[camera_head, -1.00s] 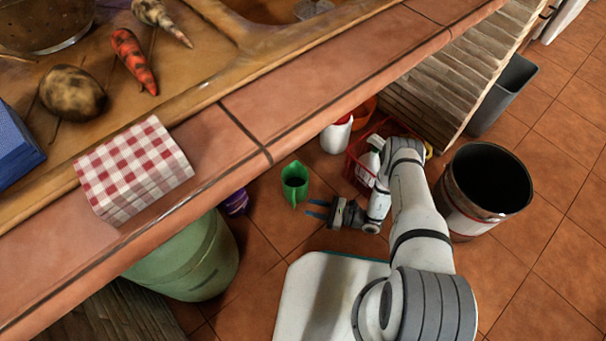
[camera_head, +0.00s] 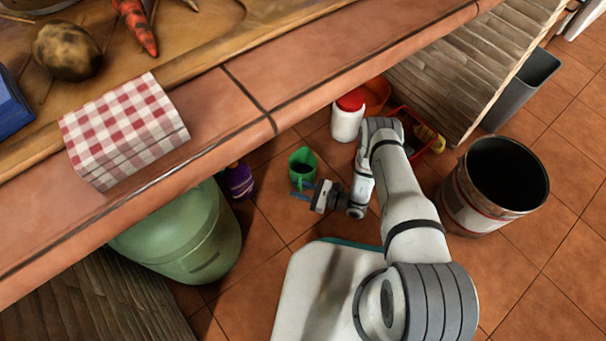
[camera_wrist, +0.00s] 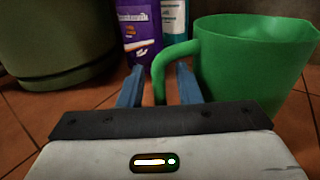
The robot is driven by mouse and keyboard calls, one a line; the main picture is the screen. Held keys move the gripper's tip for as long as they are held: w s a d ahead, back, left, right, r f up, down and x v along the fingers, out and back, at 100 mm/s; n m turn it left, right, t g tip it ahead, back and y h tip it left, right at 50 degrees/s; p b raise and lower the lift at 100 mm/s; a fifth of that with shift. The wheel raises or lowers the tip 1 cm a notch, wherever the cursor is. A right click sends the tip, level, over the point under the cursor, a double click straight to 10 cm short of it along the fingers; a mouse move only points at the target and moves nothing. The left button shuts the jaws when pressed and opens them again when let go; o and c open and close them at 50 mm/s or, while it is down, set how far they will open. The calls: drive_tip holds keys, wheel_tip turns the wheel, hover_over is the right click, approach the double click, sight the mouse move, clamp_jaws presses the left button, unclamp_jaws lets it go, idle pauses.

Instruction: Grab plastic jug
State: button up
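The green plastic jug (camera_head: 302,163) stands upright on the tiled floor under the counter edge. In the wrist view the jug (camera_wrist: 250,60) fills the right side, with its handle (camera_wrist: 160,70) toward the left. My gripper (camera_head: 301,190) is low beside the jug, on its near side. In the wrist view my gripper (camera_wrist: 160,85) has its two blue fingers apart, and the handle's lower part shows between them. I cannot tell whether either finger touches the handle.
A purple bottle (camera_wrist: 138,30) stands behind the handle, with a teal-labelled bottle (camera_wrist: 174,18) beside it. A large green container (camera_head: 190,245) stands left. A white jar with red lid (camera_head: 348,115), a red basket (camera_head: 420,140) and a metal bin (camera_head: 495,185) are right. The brick counter (camera_head: 200,125) overhangs.

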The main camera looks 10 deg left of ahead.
clamp_jaws()
idle(0.3)
